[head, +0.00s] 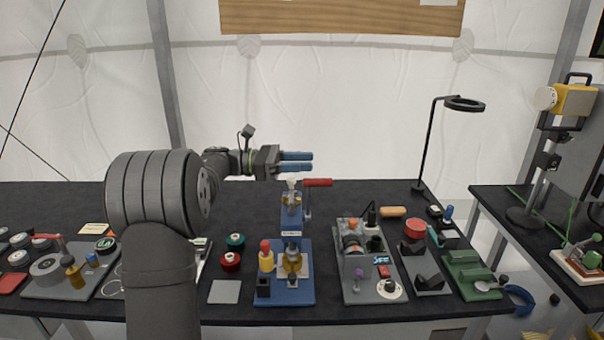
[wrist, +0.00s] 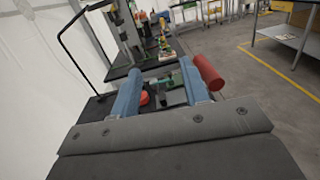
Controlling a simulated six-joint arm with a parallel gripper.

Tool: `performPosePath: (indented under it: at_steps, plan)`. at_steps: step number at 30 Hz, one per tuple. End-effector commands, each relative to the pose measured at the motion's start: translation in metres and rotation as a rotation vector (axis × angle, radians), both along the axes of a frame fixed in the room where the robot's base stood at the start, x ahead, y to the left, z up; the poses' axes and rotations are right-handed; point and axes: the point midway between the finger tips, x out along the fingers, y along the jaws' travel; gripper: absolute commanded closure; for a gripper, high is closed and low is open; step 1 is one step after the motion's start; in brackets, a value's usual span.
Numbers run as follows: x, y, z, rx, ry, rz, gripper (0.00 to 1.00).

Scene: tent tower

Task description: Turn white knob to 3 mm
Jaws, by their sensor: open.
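A blue hand press (head: 291,222) stands on a blue base near the middle of the bench in the head view. A small white knob (head: 292,183) sits at its top, upright; its scale marks are too small to read. A red lever handle (head: 317,182) sticks out to the right of the press top. It also shows in the wrist view (wrist: 207,72), just outside the right finger. My gripper (head: 311,161) points right, above the knob and apart from it. In the wrist view my gripper (wrist: 160,78) has two blue fingers spread, with nothing between them. The knob is not seen there.
A grey plate (head: 352,293) with small devices and a white dial (head: 389,289) stands right of the press. Red and green spools (head: 231,261) stand left of it. A ring lamp (head: 464,104) rises at the back right.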

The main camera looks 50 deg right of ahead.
Motion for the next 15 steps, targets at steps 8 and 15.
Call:
performPosePath:
  at_steps: [8, 15]
  plan:
    - [0.08, 0.101, -0.057, 0.011, 0.004, 0.472, 0.59]
    - [0.097, 0.142, -0.084, 0.039, -0.013, 0.644, 0.59]
